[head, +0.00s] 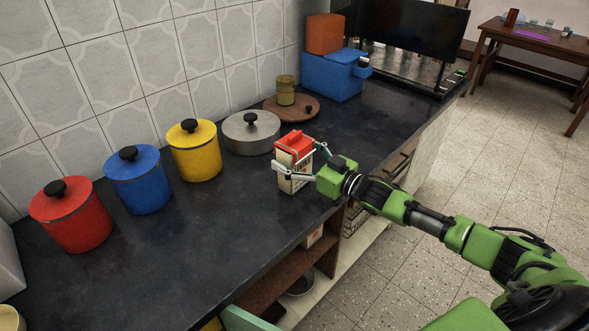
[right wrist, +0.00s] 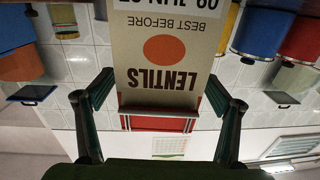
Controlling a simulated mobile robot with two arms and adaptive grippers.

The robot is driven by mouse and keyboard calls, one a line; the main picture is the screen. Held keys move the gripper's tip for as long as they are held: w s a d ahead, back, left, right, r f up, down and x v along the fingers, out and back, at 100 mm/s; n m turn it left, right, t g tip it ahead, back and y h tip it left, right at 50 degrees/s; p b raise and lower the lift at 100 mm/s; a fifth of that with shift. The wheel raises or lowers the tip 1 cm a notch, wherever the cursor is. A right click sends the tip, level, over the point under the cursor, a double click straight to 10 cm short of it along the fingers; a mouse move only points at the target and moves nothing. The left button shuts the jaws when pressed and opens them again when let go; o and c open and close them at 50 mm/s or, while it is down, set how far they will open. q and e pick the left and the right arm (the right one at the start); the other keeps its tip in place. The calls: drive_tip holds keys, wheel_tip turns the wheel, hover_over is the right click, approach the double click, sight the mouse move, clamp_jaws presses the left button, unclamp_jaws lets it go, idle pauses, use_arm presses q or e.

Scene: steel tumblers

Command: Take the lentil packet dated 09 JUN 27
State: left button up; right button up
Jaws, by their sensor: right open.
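A cream lentil packet with a red top (head: 292,176) stands upright near the counter's front edge. In the right wrist view the packet (right wrist: 165,75) appears upside down and reads LENTILS, BEST BEFORE. Its date line starts 09 JUN; the line is cut by the frame edge, so the year is not fully readable. My right gripper (head: 300,158) is open, with one finger on each side of the packet; the fingers also show in the right wrist view (right wrist: 160,85). I cannot tell whether they touch it. My left gripper is not in view.
Red (head: 72,218), blue (head: 139,182) and yellow (head: 194,153) canisters and a grey pot (head: 250,135) stand along the wall. A jar (head: 286,92) sits on a round wooden board (head: 306,113). The dark counter (head: 190,245) is clear in front. Open shelves (head: 280,272) lie below.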

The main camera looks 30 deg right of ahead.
drive_tip(key=c, duration=1.4)
drive_tip(key=shift+r, duration=0.1)
drive_tip(key=c, duration=0.6)
